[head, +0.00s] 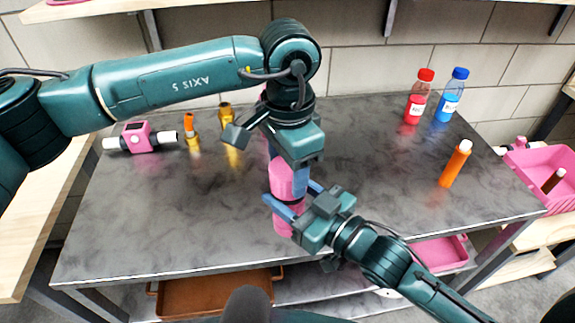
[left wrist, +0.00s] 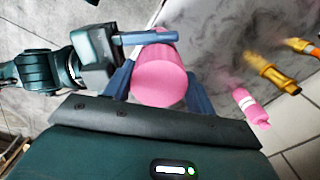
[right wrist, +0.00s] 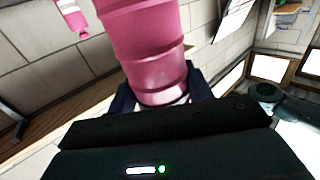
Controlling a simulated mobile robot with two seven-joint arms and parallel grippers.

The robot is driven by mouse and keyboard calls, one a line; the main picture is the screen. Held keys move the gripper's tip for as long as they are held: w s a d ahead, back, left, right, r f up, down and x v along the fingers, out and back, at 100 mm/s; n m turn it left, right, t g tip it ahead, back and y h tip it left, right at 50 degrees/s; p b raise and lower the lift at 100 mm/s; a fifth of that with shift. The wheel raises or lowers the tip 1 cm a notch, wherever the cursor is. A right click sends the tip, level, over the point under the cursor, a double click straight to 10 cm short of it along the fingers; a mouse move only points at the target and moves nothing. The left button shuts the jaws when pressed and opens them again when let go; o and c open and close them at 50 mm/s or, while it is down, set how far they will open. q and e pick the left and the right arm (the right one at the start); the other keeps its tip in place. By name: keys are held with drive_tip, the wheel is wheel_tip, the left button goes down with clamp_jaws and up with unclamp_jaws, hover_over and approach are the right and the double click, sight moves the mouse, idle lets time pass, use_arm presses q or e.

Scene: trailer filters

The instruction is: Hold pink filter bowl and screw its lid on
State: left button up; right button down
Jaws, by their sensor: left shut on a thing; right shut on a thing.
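A pink cylindrical filter piece stands upright near the front middle of the table, with both my grippers at it. My left gripper (head: 287,175) points down from above and is shut on the upper pink part, which I take as the lid; its round pink top (left wrist: 158,80) shows between the fingers in the left wrist view. My right gripper (head: 293,197) comes in from the front right and is shut around the lower pink part, the bowl (head: 286,225). The ribbed pink side (right wrist: 145,35) fills the right wrist view. The seam is hidden, so I cannot tell how lid and bowl meet.
On the grey table (head: 380,215) stand a pink housing with white ends (head: 138,138), orange-gold pieces (head: 192,135) and (head: 230,130), an orange tube (head: 455,165), a red bottle (head: 418,98) and a blue bottle (head: 451,97). A pink crate (head: 535,165) is at right. The table's right half is mostly clear.

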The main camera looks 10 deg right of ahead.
use_arm(q)
drive_tip(key=o, duration=1)
drive_tip(key=shift+c, duration=0.2)
drive_tip(key=shift+r, duration=2.25)
drive_tip(key=shift+c, duration=0.4)
